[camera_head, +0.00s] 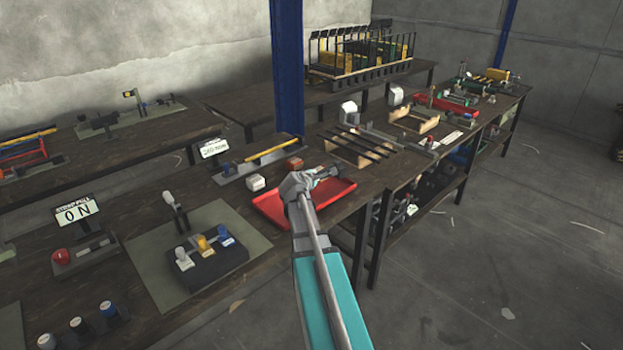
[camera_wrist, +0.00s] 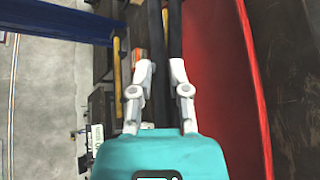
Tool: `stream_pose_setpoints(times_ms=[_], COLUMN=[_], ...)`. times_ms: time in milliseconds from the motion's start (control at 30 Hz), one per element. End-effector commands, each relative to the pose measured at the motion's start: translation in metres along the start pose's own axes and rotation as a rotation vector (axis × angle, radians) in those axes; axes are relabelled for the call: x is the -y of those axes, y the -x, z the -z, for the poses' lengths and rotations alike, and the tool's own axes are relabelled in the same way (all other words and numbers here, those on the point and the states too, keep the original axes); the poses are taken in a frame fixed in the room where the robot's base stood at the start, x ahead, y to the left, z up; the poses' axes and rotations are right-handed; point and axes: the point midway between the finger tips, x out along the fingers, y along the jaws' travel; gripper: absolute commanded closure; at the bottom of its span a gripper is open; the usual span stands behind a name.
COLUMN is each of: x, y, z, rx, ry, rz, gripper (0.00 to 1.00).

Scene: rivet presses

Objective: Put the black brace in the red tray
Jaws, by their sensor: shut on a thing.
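The red tray (camera_head: 335,192) lies on the near workbench in the head view, partly covered by my arm. It fills the right half of the wrist view (camera_wrist: 222,100) as a red floor with a raised rim. My gripper (camera_head: 328,172) is over the tray's back part in the head view. In the wrist view its two pale fingers (camera_wrist: 159,66) are shut on the black brace (camera_wrist: 156,30), a dark long shape running between them. The brace's far end and its exact height above the tray cannot be made out.
A blue post (camera_head: 287,70) stands behind the tray. A white block (camera_head: 256,183) and a red-brown block (camera_head: 294,163) sit near its back edge. A wooden rack with black bars (camera_head: 362,146) is to the right. A panel with coloured knobs (camera_head: 206,262) is to the left.

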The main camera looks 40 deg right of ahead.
Motion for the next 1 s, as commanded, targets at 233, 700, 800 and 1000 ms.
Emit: stream_pose_setpoints(times_ms=[233,700,800,1000], x=[0.020,0.041,0.042,0.041], y=[-0.010,-0.020,-0.020,-0.020], z=[0.012,0.024,0.024,0.024], rx=[0.000,0.001,0.001,0.001], ry=[0.000,0.000,0.000,0.000], rz=[0.000,0.000,0.000,0.000], gripper=[1.00,1.00,1.00,1.00])
